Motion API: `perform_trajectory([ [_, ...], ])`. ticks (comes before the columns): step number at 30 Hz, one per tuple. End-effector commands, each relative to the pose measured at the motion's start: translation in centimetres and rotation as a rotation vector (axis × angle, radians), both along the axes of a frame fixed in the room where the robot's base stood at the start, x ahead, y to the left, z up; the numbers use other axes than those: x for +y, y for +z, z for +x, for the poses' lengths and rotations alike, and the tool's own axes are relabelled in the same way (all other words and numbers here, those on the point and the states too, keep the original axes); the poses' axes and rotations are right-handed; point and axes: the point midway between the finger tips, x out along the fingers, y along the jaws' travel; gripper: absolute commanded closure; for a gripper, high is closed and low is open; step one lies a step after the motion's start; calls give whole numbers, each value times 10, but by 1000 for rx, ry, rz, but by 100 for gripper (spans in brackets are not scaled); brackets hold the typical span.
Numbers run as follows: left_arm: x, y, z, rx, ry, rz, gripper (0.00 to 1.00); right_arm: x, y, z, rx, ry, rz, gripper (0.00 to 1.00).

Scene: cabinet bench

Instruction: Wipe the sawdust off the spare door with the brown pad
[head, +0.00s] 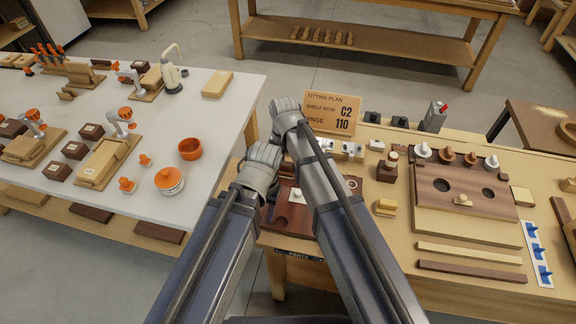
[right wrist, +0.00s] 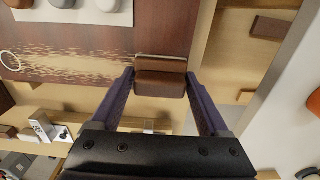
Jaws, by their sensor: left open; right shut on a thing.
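The brown pad (right wrist: 160,78) is between the fingers of my right gripper (right wrist: 160,84) in the right wrist view, and the gripper is shut on it. The spare door (right wrist: 110,28) is a dark reddish-brown board there. Pale sawdust (right wrist: 65,72) streaks across it, and the pad is over its right end. I cannot tell whether the pad touches the door. In the head view, my arms hide much of the door (head: 292,216). My right gripper (head: 287,108) is the upper one. My left gripper (head: 262,162) is lower and open, its fingertips hidden.
A fitting plan sign (head: 332,114) stands behind the door. A cabinet front with two dark holes (head: 463,194) and several knobs lie to the right. The white table (head: 222,115) on the left carries an orange bowl (head: 190,149) and other items. A gap separates the tables.

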Motion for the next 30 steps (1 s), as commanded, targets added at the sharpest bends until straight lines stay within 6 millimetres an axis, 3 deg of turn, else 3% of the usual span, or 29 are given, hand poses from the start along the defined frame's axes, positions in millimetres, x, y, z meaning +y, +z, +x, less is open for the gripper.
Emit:
perform_trajectory([
  [8, 0, -3, 0, 0, 0, 0, 50, -3, -3, -1, 1, -1, -1, 97],
  [21, 0, -1, 0, 0, 0, 0, 50, -35, -1, -10, 2, -2, -4, 97],
  [30, 0, -1, 0, 0, 0, 0, 50, -39, -1, -10, 1, -2, -3, 97],
])
